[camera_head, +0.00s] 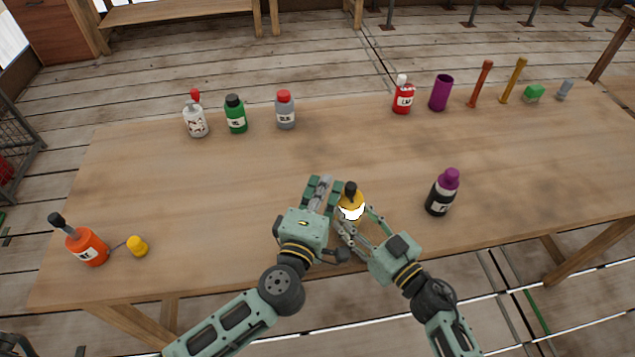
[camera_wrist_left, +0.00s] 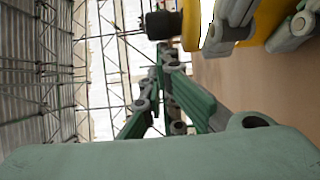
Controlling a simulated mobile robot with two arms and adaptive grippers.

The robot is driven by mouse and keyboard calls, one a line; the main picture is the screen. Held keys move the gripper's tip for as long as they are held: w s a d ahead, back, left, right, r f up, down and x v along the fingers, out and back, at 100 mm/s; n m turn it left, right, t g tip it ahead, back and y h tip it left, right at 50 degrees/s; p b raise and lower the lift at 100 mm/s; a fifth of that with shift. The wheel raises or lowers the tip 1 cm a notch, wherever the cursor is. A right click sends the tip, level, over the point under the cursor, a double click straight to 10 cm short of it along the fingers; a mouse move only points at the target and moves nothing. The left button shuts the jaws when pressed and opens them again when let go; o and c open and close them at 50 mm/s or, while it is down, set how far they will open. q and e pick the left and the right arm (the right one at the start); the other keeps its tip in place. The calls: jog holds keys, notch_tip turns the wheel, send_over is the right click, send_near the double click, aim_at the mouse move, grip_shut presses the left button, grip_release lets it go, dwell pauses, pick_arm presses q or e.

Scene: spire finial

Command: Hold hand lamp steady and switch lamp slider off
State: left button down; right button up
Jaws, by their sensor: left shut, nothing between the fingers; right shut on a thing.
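The hand lamp (camera_head: 351,201) is yellow with a black top and a bright white patch on its front. It stands upright near the front middle of the table. My right gripper (camera_head: 359,219) is shut on its lower part from the front right. My left gripper (camera_head: 322,187) is shut and empty, just left of the lamp. In the left wrist view, my left fingers (camera_wrist_left: 165,92) show in the middle, below the lamp's yellow body (camera_wrist_left: 191,26) and black end (camera_wrist_left: 162,24). I cannot make out the slider or its position.
The wooden table (camera_head: 240,190) is clear around the lamp. A black bottle with a purple cap (camera_head: 440,193) stands to the right. An orange bottle (camera_head: 87,247) and a small yellow piece (camera_head: 137,246) are at front left. Several bottles and small items line the back.

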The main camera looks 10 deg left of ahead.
pick_arm(q)
jog(key=shift+s+d, duration=0.2)
jog(key=shift+s, duration=0.4)
jog(key=shift+s+d, duration=0.15)
jog(key=shift+s, duration=0.45)
jog(key=s+a, duration=0.5)
jog(key=s, duration=0.3)
jog(key=shift+a, duration=0.1)
